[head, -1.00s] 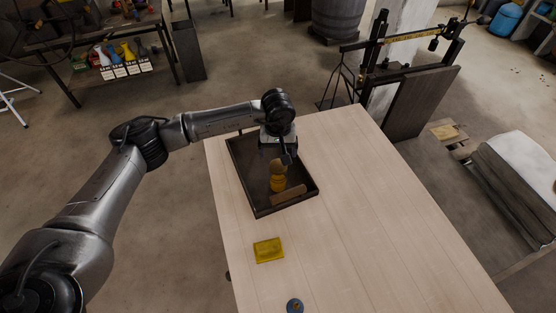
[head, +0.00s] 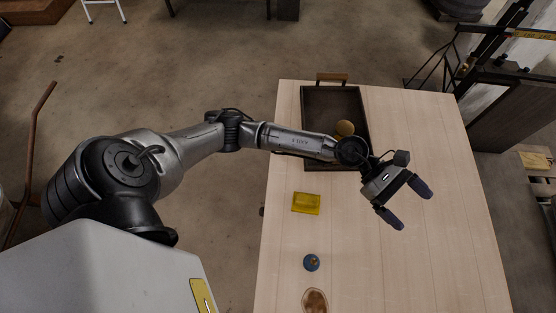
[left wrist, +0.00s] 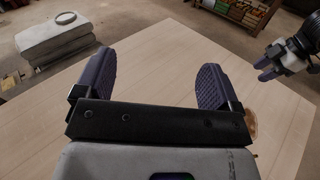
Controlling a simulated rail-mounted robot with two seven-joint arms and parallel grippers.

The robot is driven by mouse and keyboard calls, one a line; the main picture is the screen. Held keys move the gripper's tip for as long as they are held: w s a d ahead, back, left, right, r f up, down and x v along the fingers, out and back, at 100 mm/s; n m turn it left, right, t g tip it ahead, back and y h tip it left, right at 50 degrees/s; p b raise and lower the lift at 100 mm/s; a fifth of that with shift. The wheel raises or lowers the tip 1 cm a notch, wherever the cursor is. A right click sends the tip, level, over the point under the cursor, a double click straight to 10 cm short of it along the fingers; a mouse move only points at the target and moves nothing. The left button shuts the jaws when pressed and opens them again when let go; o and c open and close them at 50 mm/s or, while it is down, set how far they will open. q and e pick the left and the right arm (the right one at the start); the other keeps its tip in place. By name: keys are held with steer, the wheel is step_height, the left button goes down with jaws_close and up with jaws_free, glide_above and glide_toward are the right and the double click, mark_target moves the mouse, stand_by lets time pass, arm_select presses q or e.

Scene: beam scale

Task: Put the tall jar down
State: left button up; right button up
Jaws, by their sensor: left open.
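My left arm link covers part of the tray's near end and may hide the jar's lower part. My left gripper (head: 408,206) is open and empty, over the bare table to the right of and nearer than the tray, apart from the jar. In the left wrist view its two fingers (left wrist: 154,85) are wide apart with only table between them. My right gripper (left wrist: 266,67) shows at that view's right edge; its opening is unclear.
A yellow block (head: 306,203), a small blue round object (head: 311,262) and a brown round piece (head: 315,299) lie along the table's left side. The table's right side (head: 440,150) is clear. A beam scale (head: 462,70) stands beyond the far right.

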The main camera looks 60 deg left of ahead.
arm_select(q)
steer(key=s+a+f+n+t+y, duration=0.1)
steer(key=a+n+t+y, duration=0.5)
steer(key=n, duration=1.1)
steer(key=s+a+f+n+t+y, duration=0.1)
steer(key=a+n+t+y, duration=0.5)
steer(key=n, duration=1.1)
steer(key=s+a+f+n+g+y, duration=0.1)
steer(key=s+f+n+g+y, duration=0.1)
steer(key=s+f+n, duration=0.1)
steer(key=s+a+f+n+g+y, duration=0.1)
steer(key=s+f+n, duration=0.3)
steer(key=s+a+f+n+g+y, duration=0.1)
steer(key=s+f+n+g+y, duration=0.1)
steer(key=s+f+n, duration=0.1)
steer(key=shift+s+a+f+n+g+y, duration=0.2)
steer(key=shift+f+n+g+y, duration=0.1)
steer(key=shift+f+n, duration=0.25)
steer(key=s+f+n+g, duration=0.1)
steer(key=s+g, duration=0.1)
steer(key=s, duration=0.2)
steer(key=s+f+n+g, duration=0.2)
steer(key=s, duration=0.3)
steer(key=s+f+n+g+h, duration=0.1)
steer(key=s+f+n+g, duration=0.1)
steer(key=s, duration=0.3)
steer(key=shift+a+f+n+g, duration=0.25)
steer(key=shift+a+g, duration=0.1)
steer(key=shift+g, duration=0.25)
steer(key=shift+s, duration=0.4)
